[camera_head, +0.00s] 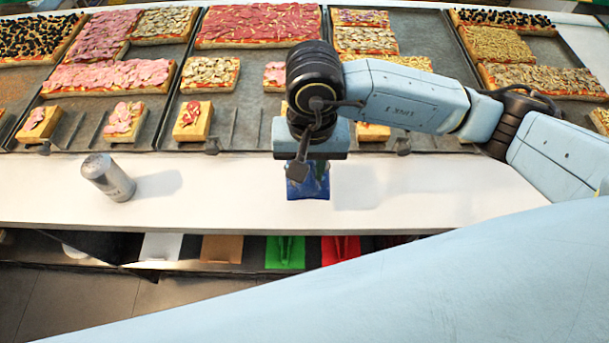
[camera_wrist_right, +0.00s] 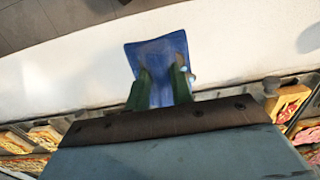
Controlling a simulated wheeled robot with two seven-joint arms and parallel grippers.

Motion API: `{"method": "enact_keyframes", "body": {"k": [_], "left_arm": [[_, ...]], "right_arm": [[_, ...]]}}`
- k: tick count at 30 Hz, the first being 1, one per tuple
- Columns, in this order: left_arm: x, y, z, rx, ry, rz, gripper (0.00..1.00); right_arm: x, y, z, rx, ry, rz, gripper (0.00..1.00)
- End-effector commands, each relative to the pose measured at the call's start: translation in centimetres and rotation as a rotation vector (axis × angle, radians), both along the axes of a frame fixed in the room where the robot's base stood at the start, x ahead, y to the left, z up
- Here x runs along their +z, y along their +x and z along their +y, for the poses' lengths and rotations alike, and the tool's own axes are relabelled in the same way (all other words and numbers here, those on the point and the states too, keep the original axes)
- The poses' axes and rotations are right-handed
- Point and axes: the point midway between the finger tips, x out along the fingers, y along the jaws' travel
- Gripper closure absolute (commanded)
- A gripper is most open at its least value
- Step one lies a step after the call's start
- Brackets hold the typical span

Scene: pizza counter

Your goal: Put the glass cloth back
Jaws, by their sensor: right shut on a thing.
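The blue glass cloth (camera_head: 308,186) hangs below my right gripper (camera_head: 308,170) in the head view, over the white counter. My right gripper is shut on it. In the right wrist view the cloth (camera_wrist_right: 157,58) shows as a blue folded piece between the two dark green fingers of the right gripper (camera_wrist_right: 160,85). I cannot tell whether the cloth's lower edge touches the counter. My left gripper is not in view.
A metal shaker (camera_head: 108,178) stands on the white counter (camera_head: 225,200) to the left. Trays of pizza (camera_head: 250,110) line the back. A shelf below the front edge holds green (camera_head: 285,252) and red (camera_head: 341,250) items. The counter between shaker and cloth is clear.

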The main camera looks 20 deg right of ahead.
Motion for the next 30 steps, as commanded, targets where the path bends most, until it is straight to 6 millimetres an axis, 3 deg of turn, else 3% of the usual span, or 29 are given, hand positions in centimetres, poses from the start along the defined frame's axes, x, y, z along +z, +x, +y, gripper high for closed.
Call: {"method": "enact_keyframes", "body": {"k": [6, 17, 26, 27, 30], "left_arm": [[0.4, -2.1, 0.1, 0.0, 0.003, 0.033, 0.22], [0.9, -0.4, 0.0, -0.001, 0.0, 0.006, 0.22], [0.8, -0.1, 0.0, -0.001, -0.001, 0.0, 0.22], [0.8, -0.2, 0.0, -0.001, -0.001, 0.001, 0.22], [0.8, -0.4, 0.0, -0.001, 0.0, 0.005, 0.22]], "right_arm": [[-3.3, 0.0, 0.0, -0.002, 0.0, 0.001, 1.0], [-7.2, -0.1, 0.0, -0.001, 0.0, 0.002, 1.0], [-7.6, 0.1, 0.0, 0.0, 0.001, -0.001, 1.0], [-7.5, 0.0, 0.0, 0.0, 0.001, -0.001, 0.73], [-7.5, 0.0, 0.0, 0.0, 0.001, -0.001, 0.6]]}}
